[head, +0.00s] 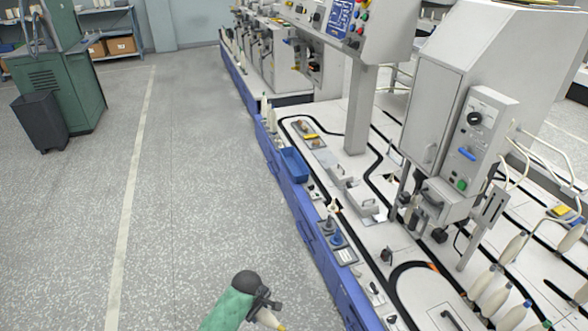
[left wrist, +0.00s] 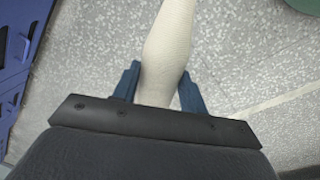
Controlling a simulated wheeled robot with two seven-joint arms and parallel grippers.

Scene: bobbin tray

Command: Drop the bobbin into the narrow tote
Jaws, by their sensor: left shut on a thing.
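The bobbin is a cream, yarn-wound cone held in my left gripper (head: 262,309). In the head view a small part of the bobbin (head: 270,320) shows at the bottom edge, and the rest is cut off. In the left wrist view the bobbin (left wrist: 166,55) stands between the two blue fingers of the left gripper (left wrist: 160,85), which are shut on it. Grey floor lies beyond it. A narrow blue open tote (head: 294,165) sits on the near edge of the machine bench, well ahead of the gripper and apart from it. My right gripper is not in view.
The long machine bench (head: 350,255) with blue front panels runs along the right. Upright bobbins (head: 494,301) stand at its lower right. A dark bin (head: 40,121) stands beside a green cabinet (head: 75,90) at left. The floor between is clear.

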